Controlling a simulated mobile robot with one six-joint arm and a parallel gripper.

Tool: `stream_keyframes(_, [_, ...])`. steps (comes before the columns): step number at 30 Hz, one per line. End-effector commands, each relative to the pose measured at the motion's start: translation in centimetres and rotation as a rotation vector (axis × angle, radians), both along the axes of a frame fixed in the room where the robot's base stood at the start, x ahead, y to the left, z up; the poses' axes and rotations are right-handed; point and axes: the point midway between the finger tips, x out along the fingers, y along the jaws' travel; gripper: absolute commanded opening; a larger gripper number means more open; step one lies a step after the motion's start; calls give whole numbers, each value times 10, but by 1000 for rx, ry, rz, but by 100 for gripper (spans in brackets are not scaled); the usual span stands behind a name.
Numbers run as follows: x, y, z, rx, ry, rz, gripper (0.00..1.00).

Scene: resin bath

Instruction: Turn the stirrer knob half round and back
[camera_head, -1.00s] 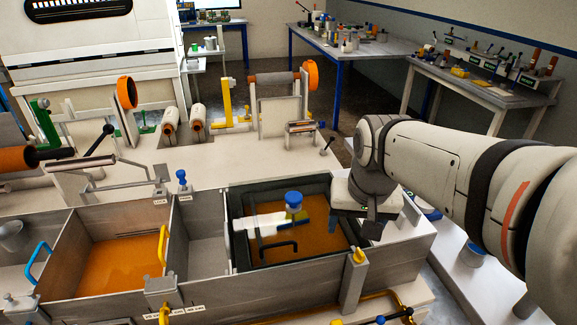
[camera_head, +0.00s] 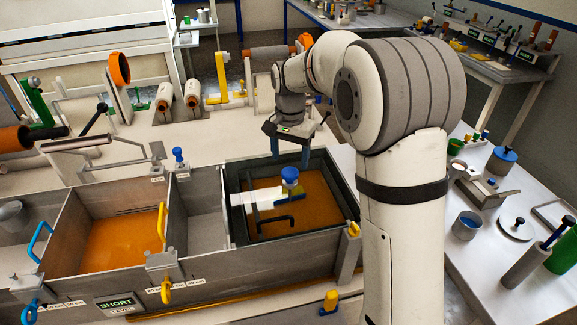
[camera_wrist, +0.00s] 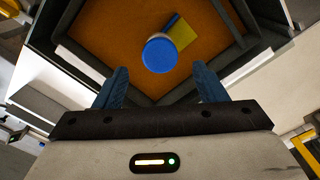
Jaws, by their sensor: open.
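The blue stirrer knob (camera_head: 289,175) stands over the right-hand bath of orange resin, on a white bar (camera_head: 252,211) that reaches in from the bath's left side. In the wrist view the round top of the knob (camera_wrist: 160,54) lies ahead of the fingers, near the middle. My gripper (camera_head: 290,155) hangs above the back part of this bath, behind the knob and apart from it. Its two blue fingers (camera_wrist: 159,92) are spread wide with nothing between them.
The dark bath frame (camera_head: 236,222) surrounds the knob, with a black handle (camera_head: 275,224) in front of it. A second orange bath (camera_head: 115,252) lies to the left. A side table (camera_head: 447,235) with cups and tools stands at right.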

Motion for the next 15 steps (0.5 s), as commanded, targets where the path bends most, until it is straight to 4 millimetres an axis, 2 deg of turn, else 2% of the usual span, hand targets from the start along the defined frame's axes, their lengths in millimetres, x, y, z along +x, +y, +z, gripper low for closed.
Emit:
stream_keyframes(6, [-1,0,-32,-1,3,1,65])
stream_keyframes(15, [-1,0,-45,0,0,2,65])
